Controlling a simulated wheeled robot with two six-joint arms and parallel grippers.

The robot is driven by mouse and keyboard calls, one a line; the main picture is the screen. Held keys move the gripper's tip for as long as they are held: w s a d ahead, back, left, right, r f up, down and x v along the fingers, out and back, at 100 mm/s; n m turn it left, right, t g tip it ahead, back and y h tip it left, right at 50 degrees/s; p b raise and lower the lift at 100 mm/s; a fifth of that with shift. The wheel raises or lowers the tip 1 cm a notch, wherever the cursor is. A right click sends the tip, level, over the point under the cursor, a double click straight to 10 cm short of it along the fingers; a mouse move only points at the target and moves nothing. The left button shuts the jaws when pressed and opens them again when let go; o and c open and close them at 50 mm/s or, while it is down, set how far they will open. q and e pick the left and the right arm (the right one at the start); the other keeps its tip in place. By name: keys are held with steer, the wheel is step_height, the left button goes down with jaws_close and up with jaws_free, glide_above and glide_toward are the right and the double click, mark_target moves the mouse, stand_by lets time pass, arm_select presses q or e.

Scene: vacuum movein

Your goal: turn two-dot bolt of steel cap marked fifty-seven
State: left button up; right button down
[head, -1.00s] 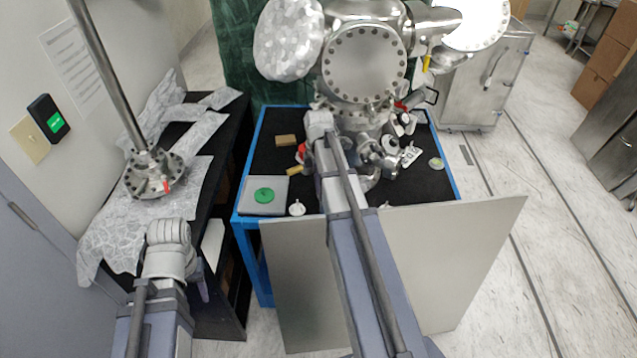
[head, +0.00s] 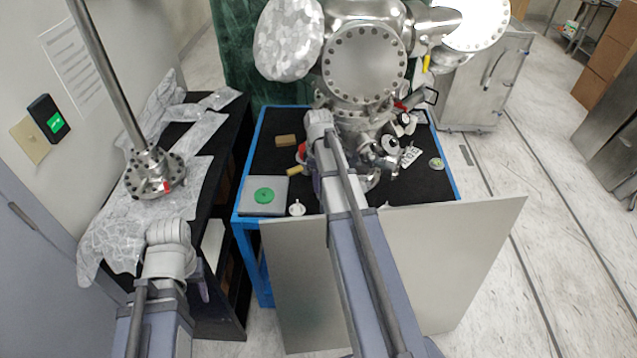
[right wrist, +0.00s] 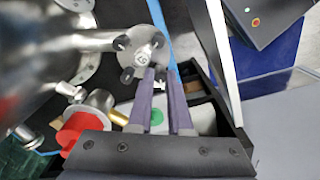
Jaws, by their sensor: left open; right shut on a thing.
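A round steel cap (right wrist: 144,47) with dark bolts around its rim shows in the right wrist view. Its mark is too small and blurred to read. My right gripper (right wrist: 160,76) is at the cap's lower edge, its two fingers shut on a bolt there. The bolt's dots cannot be made out, and the fingers hide part of it. In the head view my right arm covers this spot. My left gripper (head: 203,290) is mostly hidden behind its wrist, at the left beside the dark shelf and away from the cap.
The steel vacuum chamber (head: 365,65) stands on a blue-framed cart (head: 236,200). A grey plate with a green disc (head: 264,195) and a small white part (head: 296,208) lie on it. A flanged steel rod (head: 154,172) stands on the left shelf. Grey panels (head: 455,260) lean in front.

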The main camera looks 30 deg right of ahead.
stand_by(0.5)
steer(key=c, duration=0.8)
jaws_free()
steer(key=shift+c, duration=0.2)
steer(key=shift+r, duration=0.15)
step_height(320, 180, up, 8)
steer(key=p, duration=0.8)
steer(key=shift+f, duration=0.2)
